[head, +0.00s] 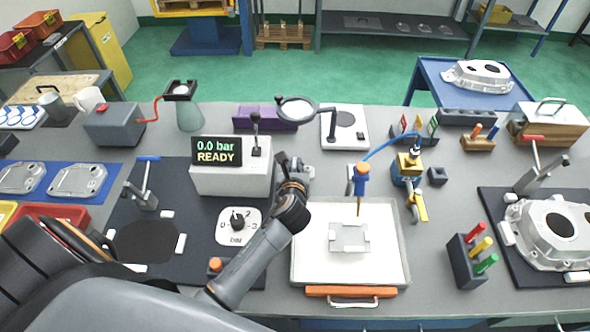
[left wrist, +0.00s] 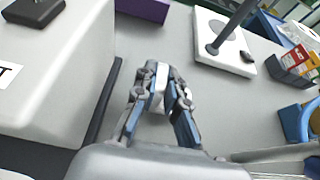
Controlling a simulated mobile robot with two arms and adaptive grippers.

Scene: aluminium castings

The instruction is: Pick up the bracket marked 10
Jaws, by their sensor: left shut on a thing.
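My left gripper (left wrist: 160,95) is shut on a small pale grey metal piece (left wrist: 158,82). The piece shows between the fingertips in the left wrist view; most of it is hidden by the fingers, and no number can be read on it. In the head view the left gripper (head: 302,172) is just right of the white display box, largely behind its own wrist. Whether the held piece is the bracket marked 10 cannot be told. A flat grey notched casting (head: 349,237) lies in the white tray (head: 385,268), with no readable mark. My right gripper is not in view.
The display box (head: 232,180) reads 0.0 bar READY. A magnifier (head: 297,110), a stand with a white base (head: 344,140), and a blue-and-orange tool (head: 360,183) stand nearby. A large housing (head: 548,232) is at the right. Bare grey bench lies behind the tray.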

